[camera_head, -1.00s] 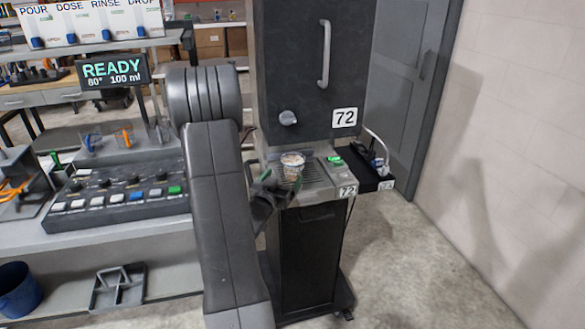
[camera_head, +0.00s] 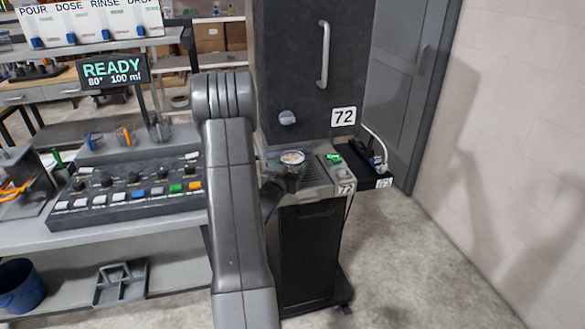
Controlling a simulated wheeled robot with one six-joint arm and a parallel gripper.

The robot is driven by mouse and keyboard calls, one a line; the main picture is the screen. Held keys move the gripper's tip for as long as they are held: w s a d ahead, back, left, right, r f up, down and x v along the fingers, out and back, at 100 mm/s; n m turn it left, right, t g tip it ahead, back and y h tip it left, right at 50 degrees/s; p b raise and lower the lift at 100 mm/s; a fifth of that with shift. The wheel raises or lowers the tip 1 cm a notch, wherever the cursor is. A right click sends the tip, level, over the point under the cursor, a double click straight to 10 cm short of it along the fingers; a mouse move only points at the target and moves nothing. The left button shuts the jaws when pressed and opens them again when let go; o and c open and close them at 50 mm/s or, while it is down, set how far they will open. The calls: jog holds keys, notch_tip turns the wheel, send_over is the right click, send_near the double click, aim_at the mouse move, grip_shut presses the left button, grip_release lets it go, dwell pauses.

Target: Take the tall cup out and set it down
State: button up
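A clear cup (camera_head: 292,157) with brownish contents stands at the drip-tray area of the dispenser (camera_head: 306,75) marked 72. Only its rim and upper part show. My gripper (camera_head: 287,178) is at the cup's near side, directly in front of it, and covers its lower part. The fingertips are too small and hidden to tell whether they are open or touch the cup.
A green-lit button (camera_head: 333,157) is right of the cup. A small black side shelf (camera_head: 372,178) with a cable juts out at right. A control panel (camera_head: 130,187) and a READY display (camera_head: 115,71) stand at left. Floor is clear at right.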

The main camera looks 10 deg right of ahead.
jog(key=c, duration=0.7)
jog(key=shift+c, duration=0.3)
jog(key=shift+r, duration=0.15)
